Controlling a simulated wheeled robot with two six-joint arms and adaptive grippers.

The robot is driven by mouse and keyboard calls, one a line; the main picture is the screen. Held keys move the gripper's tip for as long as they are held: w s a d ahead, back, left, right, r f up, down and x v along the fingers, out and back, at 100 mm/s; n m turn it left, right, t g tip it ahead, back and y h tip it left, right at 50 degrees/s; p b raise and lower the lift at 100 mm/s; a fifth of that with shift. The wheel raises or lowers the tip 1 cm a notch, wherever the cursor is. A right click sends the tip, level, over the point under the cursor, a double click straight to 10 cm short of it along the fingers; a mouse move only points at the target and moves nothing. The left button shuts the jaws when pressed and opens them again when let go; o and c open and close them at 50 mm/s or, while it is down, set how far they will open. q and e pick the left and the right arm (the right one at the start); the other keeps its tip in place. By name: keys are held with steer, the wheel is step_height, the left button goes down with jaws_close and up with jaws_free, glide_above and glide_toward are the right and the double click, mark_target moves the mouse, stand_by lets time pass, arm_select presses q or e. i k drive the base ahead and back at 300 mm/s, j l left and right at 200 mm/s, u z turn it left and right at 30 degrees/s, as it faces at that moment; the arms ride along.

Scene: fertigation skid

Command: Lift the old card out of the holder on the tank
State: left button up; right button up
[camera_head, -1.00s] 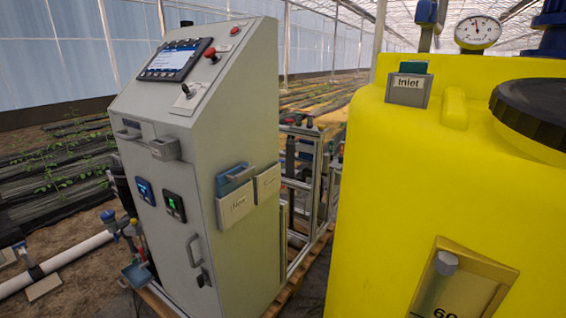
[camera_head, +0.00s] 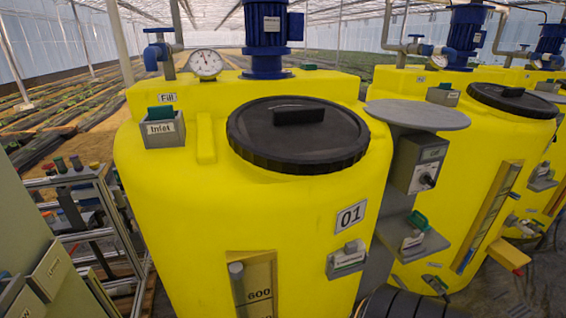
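The near yellow tank (camera_head: 160,215) fills the middle of the view and bears the number plate 01 (camera_head: 350,215). A small grey holder (camera_head: 347,262) is fixed low on its front right, with a grey piece standing up out of its top and a label too small to read. Another grey holder marked Inlet (camera_head: 164,134) sits at the tank's upper left, with a green piece (camera_head: 160,113) showing above its rim. I cannot tell which holder has the old card.
A black lid (camera_head: 297,150) and blue motor (camera_head: 266,40) top the tank. A round grey shelf (camera_head: 417,115) and a grey control box (camera_head: 415,165) stand between it and a second yellow tank (camera_head: 480,140). A grey cabinet (camera_head: 30,240) is at lower left.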

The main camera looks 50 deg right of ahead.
mark_target(352, 256)
steer(key=k+j+z, duration=0.15)
steer(key=z, duration=2)
